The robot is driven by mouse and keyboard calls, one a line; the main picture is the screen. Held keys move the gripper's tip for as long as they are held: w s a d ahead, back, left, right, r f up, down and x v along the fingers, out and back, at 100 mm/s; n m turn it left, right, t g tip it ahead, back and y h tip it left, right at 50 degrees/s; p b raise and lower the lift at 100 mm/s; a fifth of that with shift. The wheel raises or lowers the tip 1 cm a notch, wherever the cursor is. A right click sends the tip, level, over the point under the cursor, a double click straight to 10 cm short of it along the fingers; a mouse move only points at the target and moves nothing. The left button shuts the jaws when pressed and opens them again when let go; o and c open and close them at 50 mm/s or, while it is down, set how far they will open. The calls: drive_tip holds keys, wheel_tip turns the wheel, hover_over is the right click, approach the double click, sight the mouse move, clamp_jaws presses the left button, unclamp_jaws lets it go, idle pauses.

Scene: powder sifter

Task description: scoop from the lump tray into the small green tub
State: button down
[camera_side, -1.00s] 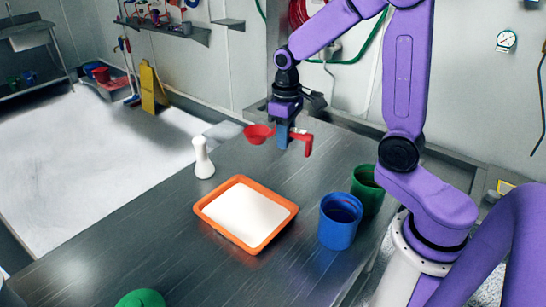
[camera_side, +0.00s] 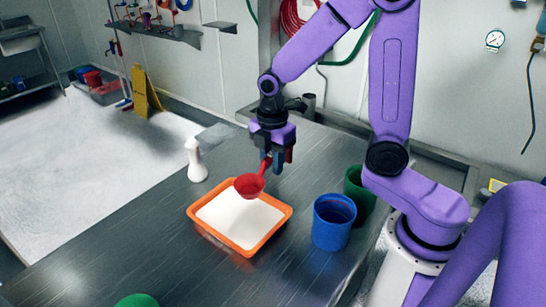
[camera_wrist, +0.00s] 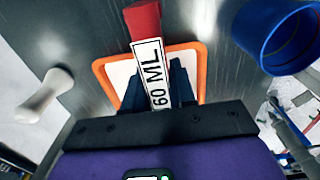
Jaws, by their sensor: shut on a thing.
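My gripper (camera_side: 275,168) is shut on the handle of a red scoop (camera_side: 250,186); the handle's "60 ML" label (camera_wrist: 155,75) shows between the fingers in the wrist view. The scoop slants down to the left, its bowl over the back part of the orange tray (camera_side: 205,228). White material (camera_side: 240,218) fills the tray; I cannot make out separate lumps. Whether the bowl touches it or holds any is unclear. A green tub (camera_side: 356,187) stands at the right, partly hidden by the blue tub and my arm.
A blue tub (camera_side: 332,228) stands between the tray and the green tub. A white bottle-shaped object (camera_side: 195,162) stands behind the tray at left. A green rounded object (camera_side: 138,300) is cut off at the bottom edge.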

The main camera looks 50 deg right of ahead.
drive_tip(key=shift+f, duration=4.65)
drive_tip(key=shift+w+f, duration=0.1)
drive_tip(key=shift+w, duration=2.9)
drive_tip(key=shift+s, duration=2.1)
drive_tip(key=shift+r, duration=3.55)
drive_tip(key=shift+w+f+g, duration=0.1)
drive_tip(key=shift+w+g, duration=0.25)
drive_tip(key=shift+g, duration=0.65)
drive_tip(key=shift+w+f+g, duration=0.1)
drive_tip(key=shift+w+g, duration=0.25)
drive_tip(key=shift+g, duration=0.65)
drive_tip(key=shift+w+f+g, duration=0.1)
drive_tip(key=shift+w+g, duration=0.25)
drive_tip(key=shift+g, duration=0.65)
